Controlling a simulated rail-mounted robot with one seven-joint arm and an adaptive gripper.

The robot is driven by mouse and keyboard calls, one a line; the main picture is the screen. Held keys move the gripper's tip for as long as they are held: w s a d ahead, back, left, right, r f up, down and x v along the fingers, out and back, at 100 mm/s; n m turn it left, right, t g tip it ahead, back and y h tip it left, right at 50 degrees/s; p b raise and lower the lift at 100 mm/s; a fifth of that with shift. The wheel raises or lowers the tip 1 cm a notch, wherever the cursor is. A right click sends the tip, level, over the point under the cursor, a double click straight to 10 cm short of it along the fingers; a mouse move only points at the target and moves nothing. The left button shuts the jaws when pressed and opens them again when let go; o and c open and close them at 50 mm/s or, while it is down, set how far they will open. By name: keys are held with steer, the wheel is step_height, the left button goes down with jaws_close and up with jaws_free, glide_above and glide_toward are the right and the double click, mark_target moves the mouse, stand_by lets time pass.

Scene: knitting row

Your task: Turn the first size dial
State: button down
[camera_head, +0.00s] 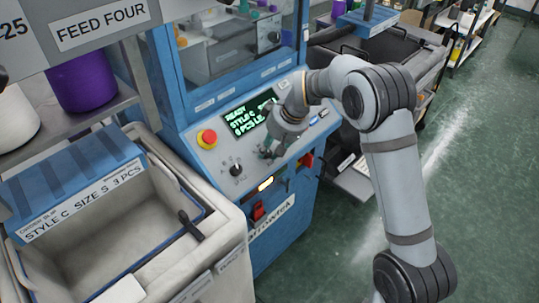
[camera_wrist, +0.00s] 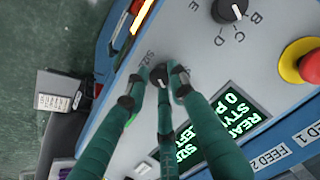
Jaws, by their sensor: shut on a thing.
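My gripper (camera_head: 271,150) is at the sloped control panel (camera_head: 192,160) of the blue machine, right of a black dial (camera_head: 236,170). In the wrist view its green fingers (camera_wrist: 157,86) close around a small dark size dial (camera_wrist: 158,73), beside the printed word SIZE. The fingers hide most of this dial, so its setting cannot be read. The other black dial (camera_wrist: 230,9), with B, C and D marks, stands clear of the fingers. A lit screen (camera_head: 250,115) reads READY and STYLE C, with the lower text partly covered by my arm.
A red emergency button on a yellow base (camera_head: 207,138) sits left of the screen. A red rocker switch (camera_head: 258,210) is on the front below. A bin (camera_head: 100,240) labelled STYLE C SIZE S 3 PCS stands at left. Open green floor lies at right.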

steer(key=shift+s+f+m+g+y+b, duration=0.1)
steer(key=shift+m+g+y+b, duration=0.1)
steer(key=shift+m+b, duration=0.55)
steer(key=shift+f+m+g+y+b, duration=0.15)
steer(key=shift+m+b, duration=0.25)
steer(key=shift+m, duration=0.55)
steer(key=shift+r, duration=0.15)
steer(key=c, duration=1.8)
jaws_free()
steer(key=shift+d+r, duration=0.1)
steer(key=shift+r, duration=0.15)
steer(key=v, duration=1.1)
steer(key=shift+r, duration=0.2)
